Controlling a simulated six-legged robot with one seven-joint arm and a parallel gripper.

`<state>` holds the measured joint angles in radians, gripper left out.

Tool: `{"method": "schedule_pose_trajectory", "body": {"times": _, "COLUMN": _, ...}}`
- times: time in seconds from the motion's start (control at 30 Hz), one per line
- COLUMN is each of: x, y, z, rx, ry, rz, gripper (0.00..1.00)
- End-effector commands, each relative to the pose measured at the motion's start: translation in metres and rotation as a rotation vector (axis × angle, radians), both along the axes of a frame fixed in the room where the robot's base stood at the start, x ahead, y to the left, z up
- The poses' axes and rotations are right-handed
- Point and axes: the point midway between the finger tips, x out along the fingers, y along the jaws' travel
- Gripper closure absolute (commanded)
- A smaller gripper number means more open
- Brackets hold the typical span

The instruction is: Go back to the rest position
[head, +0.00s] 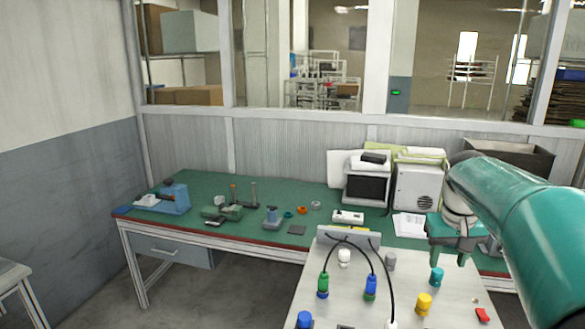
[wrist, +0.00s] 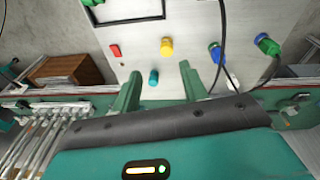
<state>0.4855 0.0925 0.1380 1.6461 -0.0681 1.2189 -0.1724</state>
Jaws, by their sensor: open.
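My gripper (head: 448,257) hangs at the right in the head view, above the far right part of a white-topped table (head: 455,300). Its two green fingers are apart with nothing held between them. In the wrist view the gripper (wrist: 158,82) is open too, and a small teal piece (wrist: 153,77) shows in the gap. In the head view that teal piece (head: 437,277) stands on the white table below the fingers, apart from them. My teal arm reaches in from the right edge.
Yellow (head: 424,304) and red (head: 482,315) pieces stand on the white table. Green (head: 323,285) and blue (head: 370,288) plugs carry black cables. Behind is a green workbench (head: 250,238) with tools, a small monitor (head: 366,188) and papers (head: 408,225).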

Motion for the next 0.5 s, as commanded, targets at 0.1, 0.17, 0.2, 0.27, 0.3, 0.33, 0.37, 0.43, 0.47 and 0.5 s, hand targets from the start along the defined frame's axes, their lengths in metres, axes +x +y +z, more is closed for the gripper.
{"method": "schedule_pose_trajectory", "body": {"times": 0.1, "x": -0.029, "y": 0.045, "z": 0.009, "rx": -0.017, "ry": -0.047, "rz": 0.034, "gripper": 0.56}}
{"method": "schedule_pose_trajectory", "body": {"times": 0.17, "x": -0.044, "y": 0.063, "z": 0.011, "rx": -0.023, "ry": -0.071, "rz": 0.048, "gripper": 0.56}}
{"method": "schedule_pose_trajectory", "body": {"times": 0.2, "x": -0.054, "y": 0.075, "z": 0.011, "rx": -0.023, "ry": -0.087, "rz": 0.057, "gripper": 0.56}}
{"method": "schedule_pose_trajectory", "body": {"times": 0.27, "x": -0.07, "y": 0.092, "z": 0.01, "rx": -0.024, "ry": -0.111, "rz": 0.07, "gripper": 0.56}}
{"method": "schedule_pose_trajectory", "body": {"times": 0.3, "x": -0.081, "y": 0.103, "z": 0.008, "rx": -0.024, "ry": -0.129, "rz": 0.08, "gripper": 0.56}}
{"method": "schedule_pose_trajectory", "body": {"times": 0.33, "x": -0.09, "y": 0.11, "z": 0.007, "rx": -0.023, "ry": -0.14, "rz": 0.086, "gripper": 0.56}}
{"method": "schedule_pose_trajectory", "body": {"times": 0.37, "x": -0.098, "y": 0.117, "z": 0.005, "rx": -0.021, "ry": -0.153, "rz": 0.091, "gripper": 0.56}}
{"method": "schedule_pose_trajectory", "body": {"times": 0.43, "x": -0.118, "y": 0.133, "z": 0.0, "rx": -0.015, "ry": -0.184, "rz": 0.107, "gripper": 0.56}}
{"method": "schedule_pose_trajectory", "body": {"times": 0.47, "x": -0.126, "y": 0.139, "z": -0.003, "rx": -0.013, "ry": -0.198, "rz": 0.115, "gripper": 0.56}}
{"method": "schedule_pose_trajectory", "body": {"times": 0.5, "x": -0.138, "y": 0.147, "z": -0.009, "rx": -0.006, "ry": -0.213, "rz": 0.123, "gripper": 0.56}}
